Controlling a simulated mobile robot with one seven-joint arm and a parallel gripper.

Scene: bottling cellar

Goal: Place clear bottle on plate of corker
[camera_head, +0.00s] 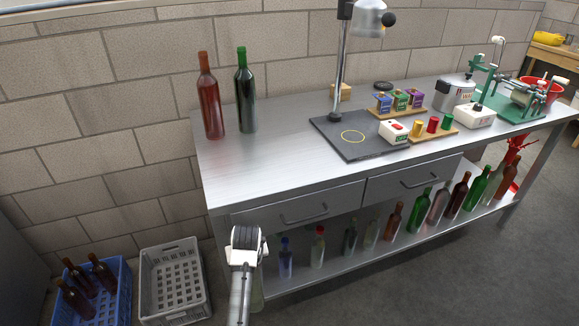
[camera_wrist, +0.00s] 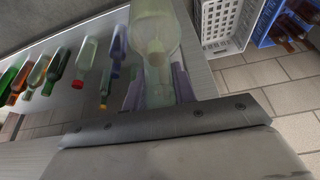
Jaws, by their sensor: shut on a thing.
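The clear bottle (camera_wrist: 155,30) is between the fingers of my gripper (camera_wrist: 158,88), which is shut on it near the neck. In the head view, a pale strip of the bottle (camera_head: 258,293) shows beside my arm, in front of the bench's lower shelf; my wrist hides the fingers. The dark plate (camera_head: 335,143) lies on the bench top, with a yellow ring marked on it. A post with a silver head rises from its back edge. The ring is empty. The gripper is low and left of the plate, below the bench top.
Several bottles stand on the lower shelf (camera_head: 325,274) close to my gripper. A red-brown bottle (camera_head: 210,105) and a dark green bottle (camera_head: 245,100) stand at the bench's back left. Crates (camera_head: 174,285) sit on the floor at left.

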